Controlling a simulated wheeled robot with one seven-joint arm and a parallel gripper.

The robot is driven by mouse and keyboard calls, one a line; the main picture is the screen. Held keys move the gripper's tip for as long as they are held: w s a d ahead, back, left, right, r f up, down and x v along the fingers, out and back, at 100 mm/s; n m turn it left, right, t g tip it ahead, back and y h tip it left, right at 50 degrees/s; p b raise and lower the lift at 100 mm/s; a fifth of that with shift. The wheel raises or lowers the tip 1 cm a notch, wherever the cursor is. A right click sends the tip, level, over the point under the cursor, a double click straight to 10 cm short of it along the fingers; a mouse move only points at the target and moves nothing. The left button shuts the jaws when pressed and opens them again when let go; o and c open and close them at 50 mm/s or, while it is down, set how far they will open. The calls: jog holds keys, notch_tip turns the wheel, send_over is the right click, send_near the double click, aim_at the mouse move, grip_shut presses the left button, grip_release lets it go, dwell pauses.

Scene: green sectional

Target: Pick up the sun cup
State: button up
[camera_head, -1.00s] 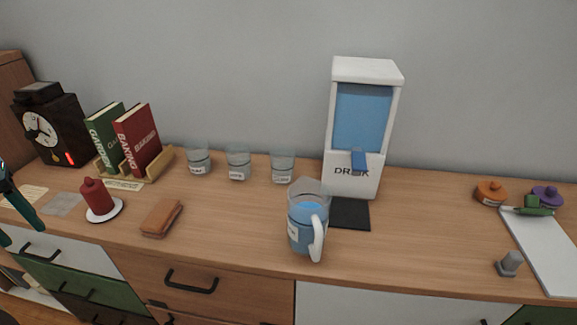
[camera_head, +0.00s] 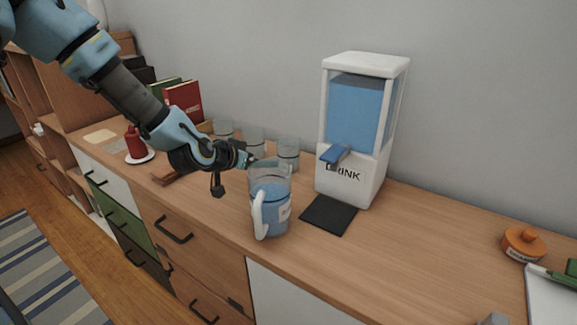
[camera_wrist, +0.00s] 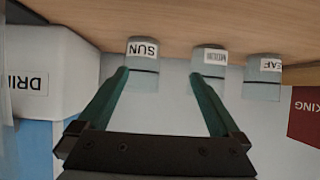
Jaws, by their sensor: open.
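The sun cup (camera_wrist: 142,55) is a clear cup with a white label reading SUN, seen upside down in the wrist view. In the head view it is the rightmost of the three cups (camera_head: 288,153), closest to the dispenser. My gripper (camera_wrist: 160,76) is open and empty, its green fingers pointing toward the cups. The sun cup shows near the tip of the left finger, and the middle cup (camera_wrist: 209,57) near the right one. In the head view my gripper (camera_head: 252,160) is just in front of the cups, behind the pitcher's rim.
A pitcher of blue liquid (camera_head: 271,205) stands close in front of the sun cup. The drink dispenser (camera_head: 365,185) stands to its right, with a black mat (camera_head: 330,214) before it. A third cup (camera_wrist: 263,78) is labelled LEAF.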

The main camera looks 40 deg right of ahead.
aim_at(282, 152)
jog(key=shift+h, duration=0.9)
jog(key=d, duration=0.1)
jog(key=s+d, duration=0.1)
jog(key=d, duration=0.3)
jog(key=shift+s+d+r, duration=0.1)
jog(key=shift+s+r, duration=0.25)
jog(key=shift+s, duration=0.05)
jog(key=p+x, duration=0.1)
jog(key=x, duration=0.2)
jog(key=shift+w+d+f, duration=0.1)
jog(key=shift+d+f, duration=0.05)
jog(key=shift+d, duration=0.15)
jog(key=shift+f+p+x, duration=0.15)
jog(key=shift+p+x, duration=0.4)
jog(key=shift+x, duration=1)
jog(key=shift+f+p+x, duration=0.15)
jog(key=shift+p+x, duration=0.35)
jog(key=shift+x, duration=1.05)
jog(key=shift+a, duration=0.15)
jog(key=c, duration=1.1)
jog(key=shift+r, duration=0.1)
